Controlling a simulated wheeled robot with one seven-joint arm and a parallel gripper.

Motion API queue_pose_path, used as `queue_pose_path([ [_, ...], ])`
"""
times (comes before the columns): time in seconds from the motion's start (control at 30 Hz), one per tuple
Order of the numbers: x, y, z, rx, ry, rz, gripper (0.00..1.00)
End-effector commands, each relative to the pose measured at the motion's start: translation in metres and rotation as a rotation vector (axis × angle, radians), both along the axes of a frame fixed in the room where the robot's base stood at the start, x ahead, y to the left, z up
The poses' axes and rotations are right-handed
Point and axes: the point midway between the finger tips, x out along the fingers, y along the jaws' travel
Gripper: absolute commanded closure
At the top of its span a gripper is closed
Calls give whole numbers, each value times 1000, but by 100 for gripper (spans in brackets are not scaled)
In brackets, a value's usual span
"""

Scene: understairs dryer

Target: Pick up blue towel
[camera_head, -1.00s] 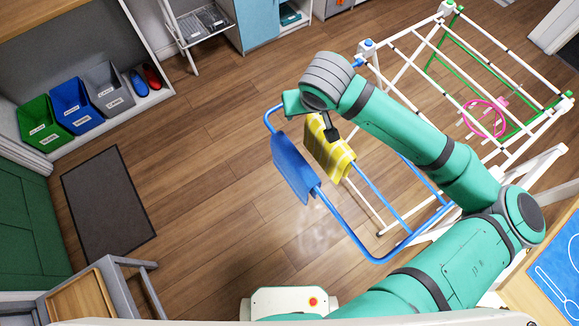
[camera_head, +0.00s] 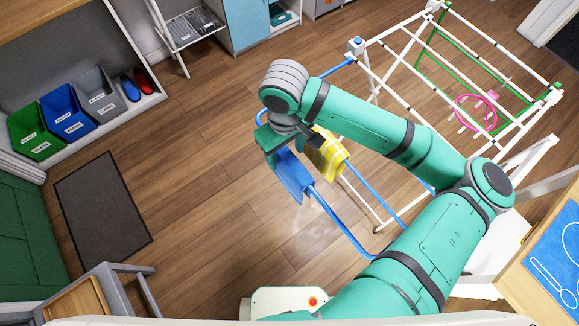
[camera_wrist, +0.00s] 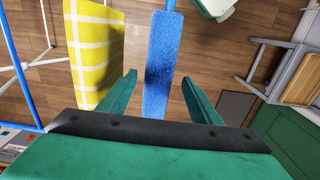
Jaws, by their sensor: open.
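The blue towel (camera_head: 292,176) hangs over the outer blue rail of the drying rack (camera_head: 340,226). In the head view its upper part is partly hidden by my gripper (camera_head: 282,150), which is above it. In the wrist view the blue towel (camera_wrist: 159,65) runs down between the two open green fingers of my gripper (camera_wrist: 160,88). Gaps show on both sides of the towel, so the fingers look apart from it. The towel's lower end in that view is near the palm.
A yellow checked towel (camera_head: 327,160) hangs close beside the blue one, just left of the left finger in the wrist view (camera_wrist: 95,45). The white rack frame (camera_head: 400,72) with a pink round hanger (camera_head: 476,112) stands at right. Coloured bins (camera_head: 68,110) stand at left. Wooden floor is clear around.

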Motion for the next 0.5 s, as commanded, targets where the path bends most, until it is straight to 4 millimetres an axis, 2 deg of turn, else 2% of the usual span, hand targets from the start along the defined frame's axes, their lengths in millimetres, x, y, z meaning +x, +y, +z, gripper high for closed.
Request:
queue_pose_path([
  [0.1, 0, 0, -14, 1, 1, 1, 42],
  [0.33, -1, -2, -29, 1, -1, -1, 42],
  [0.5, -4, -6, -53, 0, 0, -2, 42],
])
